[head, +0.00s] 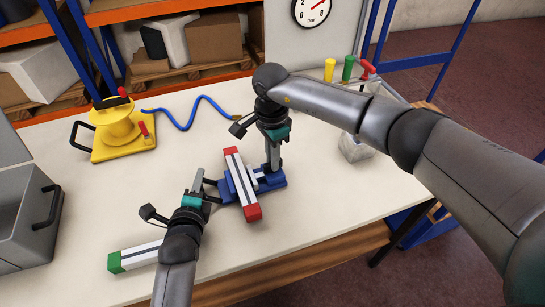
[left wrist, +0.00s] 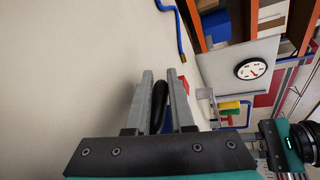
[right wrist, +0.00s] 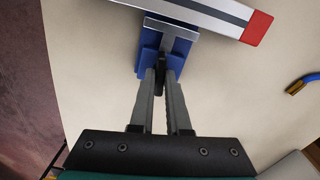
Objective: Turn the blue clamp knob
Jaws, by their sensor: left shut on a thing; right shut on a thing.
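The blue clamp (head: 276,183) stands on the table at the middle of the head view, with a striped bar (head: 243,190) with red ends lying across it. My left gripper (head: 203,181) is at the clamp's left side, shut on a black rounded handle (left wrist: 157,103), which lies between its fingers in the left wrist view. My right gripper (head: 272,166) points down at the clamp's right end. In the right wrist view its fingers are shut on a small dark knob (right wrist: 161,76) beside the blue base.
A green-ended bar (head: 134,257) lies at the front left. A yellow fixture (head: 123,130) with red levers and a blue hose (head: 190,113) are at the back. A grey bin (head: 25,215) stands at the left edge. A grey block (head: 354,150) sits right of my right gripper. The front right table is clear.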

